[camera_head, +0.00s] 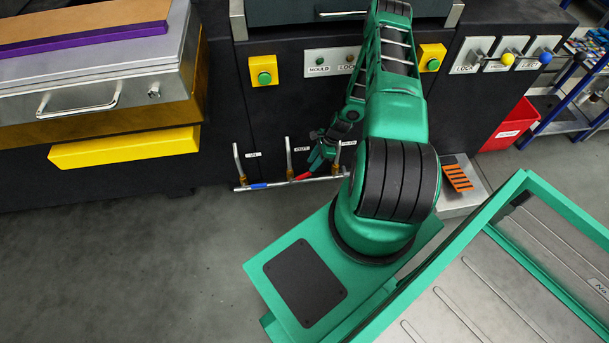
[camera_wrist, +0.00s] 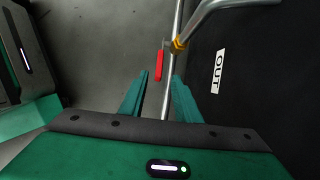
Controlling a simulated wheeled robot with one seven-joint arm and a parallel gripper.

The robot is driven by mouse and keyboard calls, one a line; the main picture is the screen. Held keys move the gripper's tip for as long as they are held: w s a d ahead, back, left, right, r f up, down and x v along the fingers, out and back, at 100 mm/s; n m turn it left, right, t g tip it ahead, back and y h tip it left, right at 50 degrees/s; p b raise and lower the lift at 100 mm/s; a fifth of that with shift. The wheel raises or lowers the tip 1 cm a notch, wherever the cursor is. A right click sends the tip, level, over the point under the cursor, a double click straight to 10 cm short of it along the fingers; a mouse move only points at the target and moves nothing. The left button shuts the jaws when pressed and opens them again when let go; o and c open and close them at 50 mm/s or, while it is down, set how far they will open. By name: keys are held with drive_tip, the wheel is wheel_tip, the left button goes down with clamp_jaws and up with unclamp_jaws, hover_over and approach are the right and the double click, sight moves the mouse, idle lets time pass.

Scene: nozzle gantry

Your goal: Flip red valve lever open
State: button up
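The red valve lever (camera_wrist: 159,64) shows in the wrist view beside the silver pipe (camera_wrist: 169,97), roughly in line with it. A brass fitting (camera_wrist: 179,46) sits on the pipe near its far end. In the head view the red lever (camera_head: 303,176) is small, by the low pipe under the black machine. My gripper (camera_wrist: 160,77) is open; the near end of the lever appears between its fingertips in the picture. I cannot tell whether they touch it. In the head view my gripper (camera_head: 322,155) is just above and right of the lever, partly hidden by my arm.
An "OUT" label (camera_wrist: 218,72) is on the black panel beside the pipe. Upright bent pipes (camera_head: 238,163) rise along the machine front. A blue lever (camera_head: 258,186) is on the same pipe, left of the red one. Grey floor (camera_head: 140,260) is open at front left.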

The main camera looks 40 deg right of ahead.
sight(305, 174)
drive_tip(key=x, duration=0.9)
drive_tip(key=shift+f, duration=0.2)
clamp_jaws()
